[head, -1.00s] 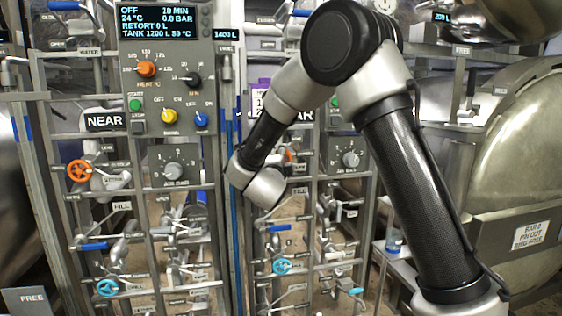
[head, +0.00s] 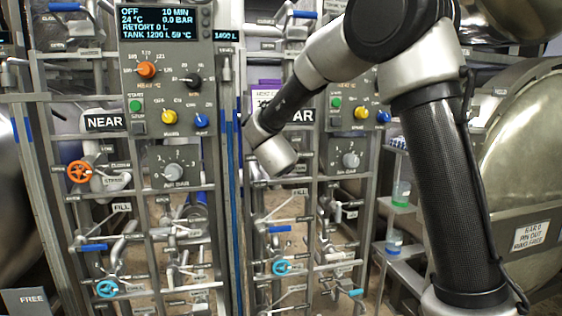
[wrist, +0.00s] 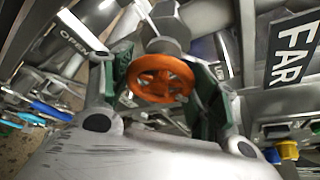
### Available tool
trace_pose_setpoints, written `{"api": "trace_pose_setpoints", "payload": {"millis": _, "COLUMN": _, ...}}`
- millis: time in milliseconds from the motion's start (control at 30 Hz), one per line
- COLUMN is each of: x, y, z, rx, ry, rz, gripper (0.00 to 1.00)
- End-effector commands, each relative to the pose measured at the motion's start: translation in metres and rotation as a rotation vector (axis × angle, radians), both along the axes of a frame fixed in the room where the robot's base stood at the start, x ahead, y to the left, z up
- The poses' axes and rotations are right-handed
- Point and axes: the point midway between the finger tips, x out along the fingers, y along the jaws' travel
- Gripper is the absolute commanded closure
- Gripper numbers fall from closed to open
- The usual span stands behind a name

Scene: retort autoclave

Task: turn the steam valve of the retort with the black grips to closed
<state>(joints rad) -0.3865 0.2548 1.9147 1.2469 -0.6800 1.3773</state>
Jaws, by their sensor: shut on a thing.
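The orange handwheel (wrist: 161,79) of the far panel sits on a metal valve stem in the wrist view. My gripper (wrist: 165,84) is shut on this wheel, with one green-padded finger on each side of its rim. An OPEN label (wrist: 76,34) stands to the left of the wheel. Another label to the right is partly covered by a finger. In the head view my arm's end hides this wheel and my fingers. Another orange handwheel (head: 79,172) is on the near panel, away from my gripper. No black grips can be made out.
The near control box (head: 168,90) reads OFF, 24 °C and 0.0 BAR. The FAR sign (wrist: 297,52) is close to my gripper. Blue handwheels (head: 107,288) and pipes crowd below. A rounded steel vessel (head: 520,170) stands at the right.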

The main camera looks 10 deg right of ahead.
Motion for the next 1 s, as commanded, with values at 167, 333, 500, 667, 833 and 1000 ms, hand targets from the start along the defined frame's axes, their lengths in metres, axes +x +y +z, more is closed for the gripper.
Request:
{"api": "trace_pose_setpoints", "payload": {"millis": 167, "x": -0.0005, "y": -0.0019, "z": -0.0005, "rx": 0.162, "ry": 0.002, "rz": -0.002, "gripper": 0.64}}
{"api": "trace_pose_setpoints", "payload": {"millis": 333, "x": -0.0005, "y": -0.0023, "z": -0.0012, "rx": 0.298, "ry": 0.004, "rz": -0.002, "gripper": 0.64}}
{"api": "trace_pose_setpoints", "payload": {"millis": 500, "x": -0.0006, "y": -0.0022, "z": -0.0010, "rx": 0.404, "ry": 0.004, "rz": -0.001, "gripper": 0.64}}
{"api": "trace_pose_setpoints", "payload": {"millis": 667, "x": -0.0006, "y": -0.0024, "z": -0.0013, "rx": 0.473, "ry": 0.003, "rz": -0.002, "gripper": 0.64}}
{"api": "trace_pose_setpoints", "payload": {"millis": 833, "x": -0.0006, "y": -0.0019, "z": -0.0017, "rx": 0.513, "ry": 0.004, "rz": -0.001, "gripper": 0.64}}
{"api": "trace_pose_setpoints", "payload": {"millis": 1000, "x": -0.0006, "y": -0.0018, "z": -0.0018, "rx": 0.528, "ry": 0.004, "rz": -0.001, "gripper": 0.64}}
